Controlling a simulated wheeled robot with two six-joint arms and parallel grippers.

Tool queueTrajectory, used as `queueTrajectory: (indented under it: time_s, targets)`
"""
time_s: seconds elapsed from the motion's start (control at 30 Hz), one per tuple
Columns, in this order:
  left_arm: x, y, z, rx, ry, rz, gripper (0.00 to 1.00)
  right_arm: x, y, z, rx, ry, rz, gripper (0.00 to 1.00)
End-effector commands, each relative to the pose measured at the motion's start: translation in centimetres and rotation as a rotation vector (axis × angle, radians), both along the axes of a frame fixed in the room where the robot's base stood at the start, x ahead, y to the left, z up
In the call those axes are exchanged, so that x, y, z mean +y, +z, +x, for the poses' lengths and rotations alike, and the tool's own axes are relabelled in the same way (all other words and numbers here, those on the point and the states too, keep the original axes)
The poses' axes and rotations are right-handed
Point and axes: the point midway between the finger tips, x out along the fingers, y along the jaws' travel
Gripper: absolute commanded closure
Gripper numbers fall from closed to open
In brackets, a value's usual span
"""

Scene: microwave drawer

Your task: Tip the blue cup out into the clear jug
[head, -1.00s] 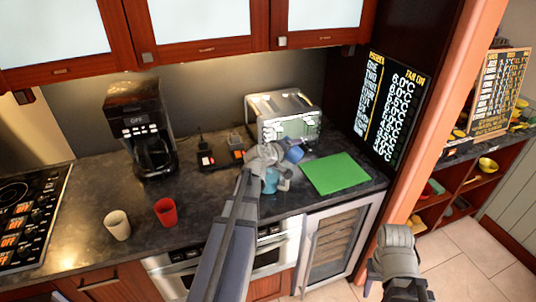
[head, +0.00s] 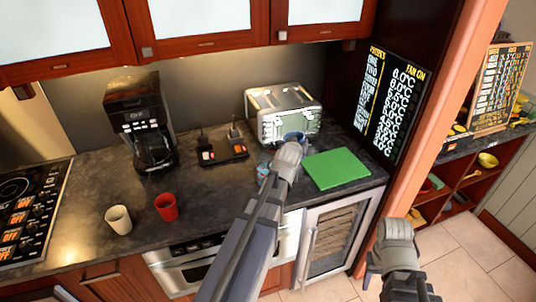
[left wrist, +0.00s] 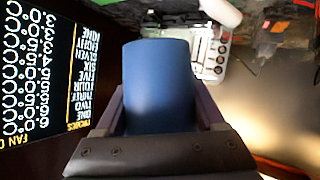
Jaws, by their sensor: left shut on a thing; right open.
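The blue cup (head: 294,137) is in my left gripper (head: 289,150), in front of the toaster and above the counter. In the left wrist view the blue cup (left wrist: 157,88) fills the middle between the fingers. Its contents are not visible, and its exact tilt is hard to tell. The clear jug (head: 263,170) stands on the counter just left of my left gripper, partly hidden by my arm. The cup is to the right of the jug, apart from it. My right gripper (head: 373,270) is open and empty, low at the right, away from the counter.
A green board (head: 335,168) lies right of the cup. A toaster (head: 283,112) stands behind it. A coffee maker (head: 143,125), a white cup (head: 118,219) and a red cup (head: 166,207) are at the left. Bare counter (head: 215,190) lies between red cup and jug.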

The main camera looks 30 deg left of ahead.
Motion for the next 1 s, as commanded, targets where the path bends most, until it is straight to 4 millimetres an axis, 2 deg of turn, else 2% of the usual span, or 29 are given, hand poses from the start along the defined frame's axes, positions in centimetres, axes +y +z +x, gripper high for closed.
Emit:
queueTrajectory:
  time_s: [0.17, 0.47, 0.9, 1.0]
  targets:
    - [-0.4, 0.0, 0.0, 0.014, -0.002, 0.128, 0.88, 0.0, -0.5, 0.0, 0.000, 0.000, 0.000, 0.50]
    - [-0.3, 0.3, 0.0, 0.014, 0.001, 0.131, 0.88, 0.0, -0.3, 0.0, 0.000, 0.000, 0.000, 0.50]
    - [-0.3, 4.0, 0.0, 0.014, 0.000, 0.131, 0.88, 0.0, 3.5, 0.0, 0.000, 0.000, 0.000, 0.50]
    - [-0.3, 4.3, 0.0, 0.014, 0.000, 0.131, 0.88, 0.0, 3.7, 0.0, 0.000, 0.000, 0.000, 0.50]
